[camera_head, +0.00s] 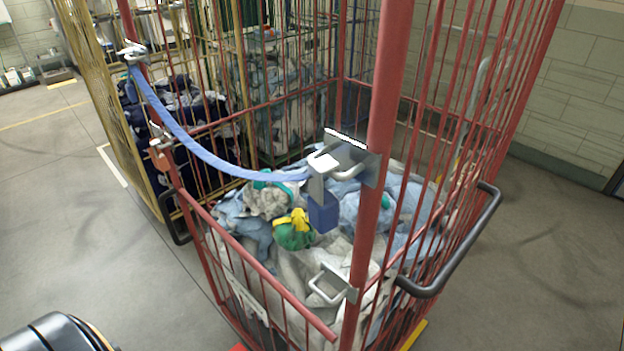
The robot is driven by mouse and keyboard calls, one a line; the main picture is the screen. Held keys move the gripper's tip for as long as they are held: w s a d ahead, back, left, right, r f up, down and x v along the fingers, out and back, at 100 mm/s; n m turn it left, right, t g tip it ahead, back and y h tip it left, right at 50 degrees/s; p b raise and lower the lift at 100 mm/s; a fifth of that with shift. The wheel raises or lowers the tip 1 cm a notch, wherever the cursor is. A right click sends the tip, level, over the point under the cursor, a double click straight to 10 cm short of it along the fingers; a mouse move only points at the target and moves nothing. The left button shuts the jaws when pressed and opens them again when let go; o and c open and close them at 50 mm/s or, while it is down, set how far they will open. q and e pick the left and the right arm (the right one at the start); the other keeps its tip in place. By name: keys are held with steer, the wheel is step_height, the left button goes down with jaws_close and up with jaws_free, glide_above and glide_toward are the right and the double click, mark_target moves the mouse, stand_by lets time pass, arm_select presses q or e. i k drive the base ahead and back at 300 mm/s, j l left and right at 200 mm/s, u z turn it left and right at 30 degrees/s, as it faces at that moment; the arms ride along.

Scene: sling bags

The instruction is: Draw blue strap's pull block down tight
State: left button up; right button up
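The blue strap (185,140) runs across the open front of a red cage trolley, from a metal fitting (132,50) on the left post to a metal bracket (345,158) on the right post. The strap sags in a curve between them. The blue pull block (323,213) hangs on a short grey tail below the bracket, above the bags. Neither of my grippers shows in this view, and nothing is seen holding the pull block.
The red cage (385,90) holds grey, blue and green cloth bags (270,197). A black handle (455,265) sticks out on its right side. A lower metal loop (330,285) sits on the right post. A yellow cage (100,100) stands behind left.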

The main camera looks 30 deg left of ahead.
mark_target(130, 90)
steer(key=u, duration=1.9)
